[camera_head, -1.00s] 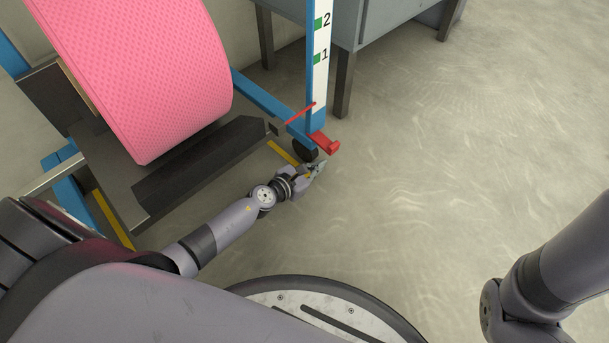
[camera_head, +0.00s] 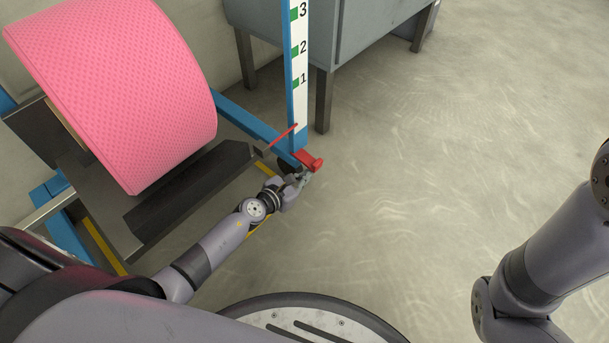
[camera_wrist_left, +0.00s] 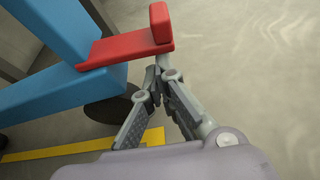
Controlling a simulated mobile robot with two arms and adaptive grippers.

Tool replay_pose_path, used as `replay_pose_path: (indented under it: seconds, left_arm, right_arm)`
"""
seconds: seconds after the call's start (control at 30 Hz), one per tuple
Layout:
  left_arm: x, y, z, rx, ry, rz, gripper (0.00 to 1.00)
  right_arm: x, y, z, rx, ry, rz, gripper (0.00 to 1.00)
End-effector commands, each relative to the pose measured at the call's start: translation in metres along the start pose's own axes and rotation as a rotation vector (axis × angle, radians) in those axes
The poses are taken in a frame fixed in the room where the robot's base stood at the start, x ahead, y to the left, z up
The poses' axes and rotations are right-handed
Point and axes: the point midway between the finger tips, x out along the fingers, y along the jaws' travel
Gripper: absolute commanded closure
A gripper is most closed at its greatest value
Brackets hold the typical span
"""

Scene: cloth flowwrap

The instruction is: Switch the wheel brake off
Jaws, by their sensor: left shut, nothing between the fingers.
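The red brake pedal (camera_head: 309,161) sticks out from the foot of the blue frame, just above the wheel. In the left wrist view the pedal (camera_wrist_left: 125,47) is a flat red plate with a raised block at its outer end. The dark wheel (camera_wrist_left: 115,105) shows partly beneath the blue beam. My left gripper (camera_head: 304,176) is at the pedal, its fingers together and empty. In the left wrist view the fingertips (camera_wrist_left: 155,75) lie just below the pedal's outer end; I cannot tell whether they touch it. My right gripper is out of view.
The blue frame (camera_head: 255,122) carries a large pink roll (camera_head: 130,90) at the left. A white numbered scale (camera_head: 299,80) runs up its post. A grey cabinet (camera_head: 350,30) stands behind. Yellow tape (camera_wrist_left: 75,148) marks the floor. The floor at right is clear.

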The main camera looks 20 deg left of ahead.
Motion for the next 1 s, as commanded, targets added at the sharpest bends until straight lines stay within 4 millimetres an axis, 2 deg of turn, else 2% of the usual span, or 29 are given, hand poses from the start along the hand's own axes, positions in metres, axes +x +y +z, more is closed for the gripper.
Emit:
replay_pose_path:
  seconds: [0.47, 1.0]
  left_arm:
    - [-0.003, -0.001, 0.01, -0.103, -0.001, -0.036, 1.0]
    - [-0.012, -0.002, 0.035, -0.42, -0.002, -0.146, 1.0]
  right_arm:
    - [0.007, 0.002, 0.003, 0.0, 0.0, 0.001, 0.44]
    - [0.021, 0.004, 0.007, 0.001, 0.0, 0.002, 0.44]
